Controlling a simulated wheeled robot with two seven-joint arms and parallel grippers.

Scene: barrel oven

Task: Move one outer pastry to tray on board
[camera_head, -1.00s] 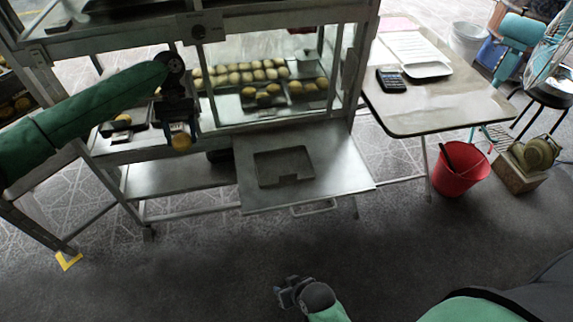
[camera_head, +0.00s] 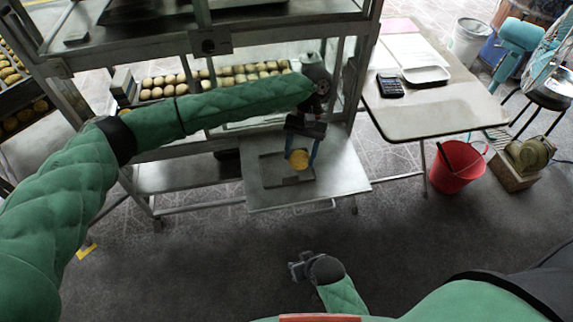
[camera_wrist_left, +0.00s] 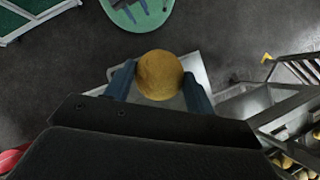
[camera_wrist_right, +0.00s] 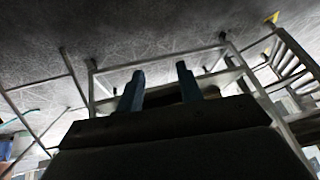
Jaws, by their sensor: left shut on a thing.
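My left gripper (camera_head: 301,156) is shut on a round golden pastry (camera_head: 298,159). It holds the pastry over the dark tray (camera_head: 270,180) on the metal board (camera_head: 340,180) in front of the glass case. In the left wrist view the pastry (camera_wrist_left: 159,75) sits between both fingers, with a pale surface behind it. I cannot tell whether the pastry touches the tray. My right gripper (camera_head: 299,266) is low over the floor, away from the board. In the right wrist view its two fingers (camera_wrist_right: 160,88) are apart with nothing between them.
Rows of pastries (camera_head: 240,75) lie inside the case, partly hidden by my left arm. A red bucket (camera_head: 456,168) is on the floor. Floor before the board is clear.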

